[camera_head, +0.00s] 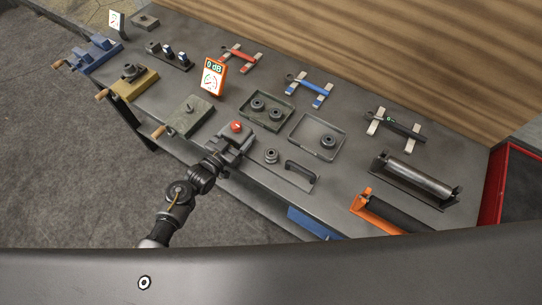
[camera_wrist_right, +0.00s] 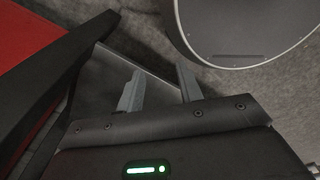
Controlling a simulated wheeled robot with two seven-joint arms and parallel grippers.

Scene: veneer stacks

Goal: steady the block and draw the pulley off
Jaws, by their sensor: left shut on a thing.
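My left gripper (camera_head: 232,146) comes in over the bench's front edge. It is shut at a small grey block (camera_head: 247,142) with a red round part (camera_head: 236,126) on top. The gripper hides much of this block and the exact place of its grip. To its left stands a grey-green block (camera_head: 198,120) with a short upright pin and a wooden handle. An olive-yellow block (camera_head: 147,81) farther left carries a dark pulley (camera_head: 131,71). A plate to the right bears a small pulley (camera_head: 271,156) and a black handle. My right gripper (camera_wrist_right: 160,88) is open and empty.
Trays with round pulleys (camera_head: 257,104) (camera_head: 328,142) lie behind the left gripper. An orange-framed display (camera_head: 213,77) stands at the middle. Clamp-like tools, rollers (camera_head: 418,178) and a red box (camera_head: 497,185) are to the right. A red surface (camera_wrist_right: 30,40) shows beside the right gripper.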

